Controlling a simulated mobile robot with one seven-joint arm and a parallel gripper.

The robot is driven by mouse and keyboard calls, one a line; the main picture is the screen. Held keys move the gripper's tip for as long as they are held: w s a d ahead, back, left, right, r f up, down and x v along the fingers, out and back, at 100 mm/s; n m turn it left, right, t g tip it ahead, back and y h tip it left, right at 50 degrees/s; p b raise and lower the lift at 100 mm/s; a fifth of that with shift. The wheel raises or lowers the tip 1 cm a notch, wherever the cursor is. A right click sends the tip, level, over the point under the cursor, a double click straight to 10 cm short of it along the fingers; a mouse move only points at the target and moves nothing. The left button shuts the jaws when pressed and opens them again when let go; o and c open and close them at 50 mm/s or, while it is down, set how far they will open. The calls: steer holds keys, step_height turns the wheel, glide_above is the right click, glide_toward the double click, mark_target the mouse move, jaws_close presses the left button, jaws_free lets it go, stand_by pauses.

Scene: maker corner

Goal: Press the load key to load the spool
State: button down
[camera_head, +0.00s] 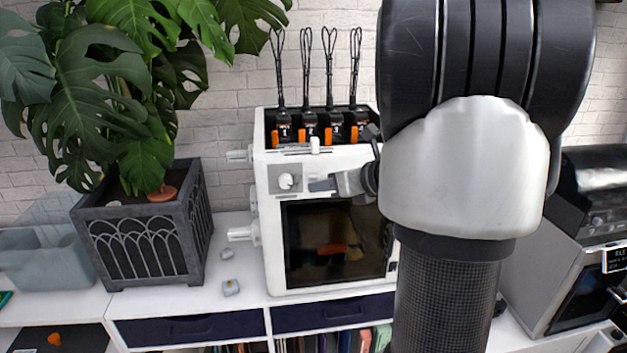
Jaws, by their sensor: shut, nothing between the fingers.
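A white boxy machine (267,265) with a dark glass front stands on the white counter. Its front has a grey panel with a round white knob or key (287,181) at the upper left. I cannot tell for certain whether this is the load key. My gripper (318,185) is shut and empty, in front of the machine's upper front, just right of that panel. I cannot tell whether it touches the machine. White pegs (241,234) stick out on the machine's left side. No spool is clearly visible. My arm hides the machine's right part.
Several black units with orange tabs (309,135) and upright black loops top the machine. A potted plant (145,235) and a grey bin (45,265) stand left. Small grey blocks (231,287) lie on the counter. A dark-fronted appliance (575,255) stands right.

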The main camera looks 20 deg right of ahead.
steer(key=shift+w, duration=0.2)
steer(key=shift+w+d, duration=0.15)
steer(key=shift+w, duration=0.1)
steer(key=shift+w+d, duration=0.1)
steer(key=shift+w, duration=0.25)
stand_by(0.8)
steer(key=shift+s, duration=0.1)
steer(key=shift+s+a, duration=0.25)
steer(key=shift+s, duration=0.45)
steer(key=s, duration=0.2)
steer(key=s+a, duration=0.1)
steer(key=s, duration=0.1)
steer(key=shift+s+a, duration=0.15)
steer(key=shift+s, duration=0.25)
stand_by(0.7)
